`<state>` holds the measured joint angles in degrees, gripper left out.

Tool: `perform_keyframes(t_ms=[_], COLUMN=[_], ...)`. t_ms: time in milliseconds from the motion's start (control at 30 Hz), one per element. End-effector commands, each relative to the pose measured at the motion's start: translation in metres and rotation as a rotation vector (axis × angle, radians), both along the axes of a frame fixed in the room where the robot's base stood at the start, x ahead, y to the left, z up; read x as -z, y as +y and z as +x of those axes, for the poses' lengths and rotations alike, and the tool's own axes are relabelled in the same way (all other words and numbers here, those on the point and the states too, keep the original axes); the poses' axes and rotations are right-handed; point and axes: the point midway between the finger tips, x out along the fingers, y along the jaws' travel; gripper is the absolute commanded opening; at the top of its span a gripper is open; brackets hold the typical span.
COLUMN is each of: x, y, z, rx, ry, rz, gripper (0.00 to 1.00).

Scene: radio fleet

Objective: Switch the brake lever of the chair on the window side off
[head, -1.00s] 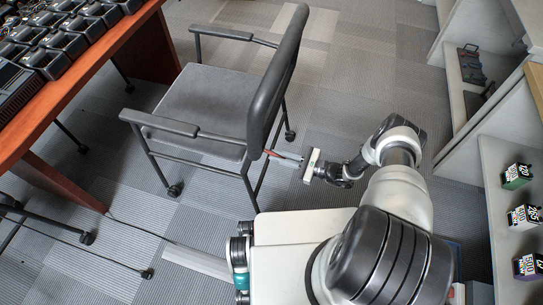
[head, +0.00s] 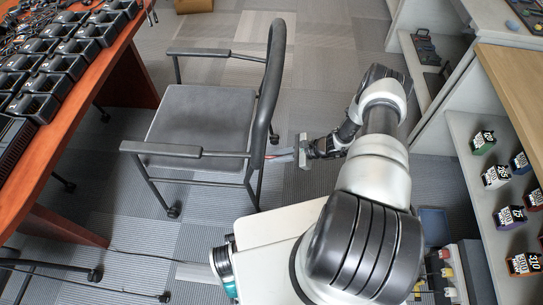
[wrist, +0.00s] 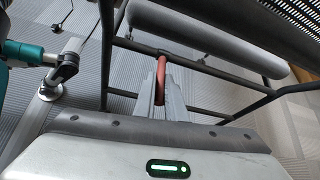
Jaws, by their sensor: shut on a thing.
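The grey chair (head: 205,118) with black armrests stands beside the red-brown table, its back toward my arm. The brake lever is a red bar low behind the chair back; in the wrist view the red lever (wrist: 161,72) runs between my two grey fingers, near a dark frame tube. My gripper (wrist: 158,92) is shut on the lever; in the head view the gripper (head: 284,154) reaches in from the right. The lever's lower end is hidden by the fingers.
The red-brown table (head: 95,88) carries several black radio chargers (head: 48,70). Grey shelves (head: 465,130) with several small labelled boxes (head: 497,177) stand close on the right of my arm. Another chair's legs (head: 60,268) show at lower left. Carpet is clear behind the chair.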

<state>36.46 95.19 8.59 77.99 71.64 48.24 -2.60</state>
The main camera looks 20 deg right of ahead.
Motion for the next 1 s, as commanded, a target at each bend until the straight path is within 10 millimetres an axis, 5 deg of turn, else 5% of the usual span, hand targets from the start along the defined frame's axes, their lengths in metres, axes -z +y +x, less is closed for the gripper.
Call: perform_keyframes(t_ms=[33, 433, 1000], x=[-0.013, -0.023, -0.023], y=[0.001, 0.006, 0.006], z=[0.001, 0.002, 0.003], rx=[-0.002, -0.002, 0.000], ry=[0.014, 0.099, 0.123], rz=[-0.039, -0.271, -0.339], gripper=[0.00, 0.00, 0.00])
